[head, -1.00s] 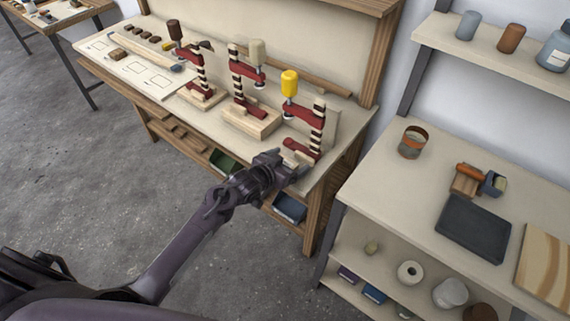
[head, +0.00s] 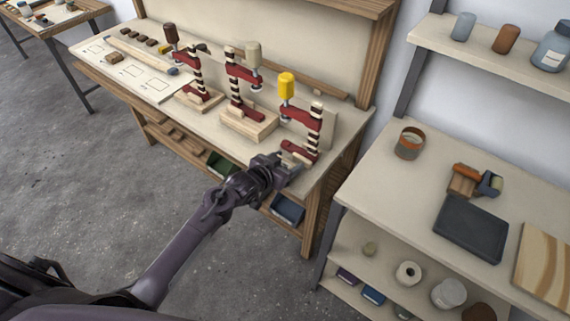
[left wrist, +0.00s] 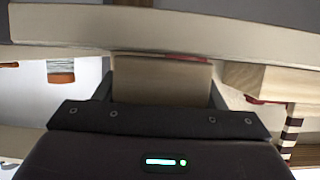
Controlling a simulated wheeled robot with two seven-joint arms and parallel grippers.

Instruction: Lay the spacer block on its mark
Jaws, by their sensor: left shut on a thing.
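My left gripper (head: 284,168) is at the front right edge of the workbench, just in front of the clamp with the yellow handle. In the left wrist view it is shut on a plain tan block (left wrist: 162,80), which looks like the spacer block. In the head view the gripper mostly hides the block. Several outlined rectangles are drawn on the pale sheet (head: 128,70) at the left of the bench; I cannot tell which one is the block's mark. My right gripper is not in view.
Three red clamps stand along the bench (head: 210,118), with brown (head: 171,32), beige (head: 254,54) and yellow (head: 287,86) handles. Several dark blocks (head: 151,42) lie at its back left. A side table (head: 387,185) at the right holds a can (head: 410,142) and a dark tray (head: 470,229).

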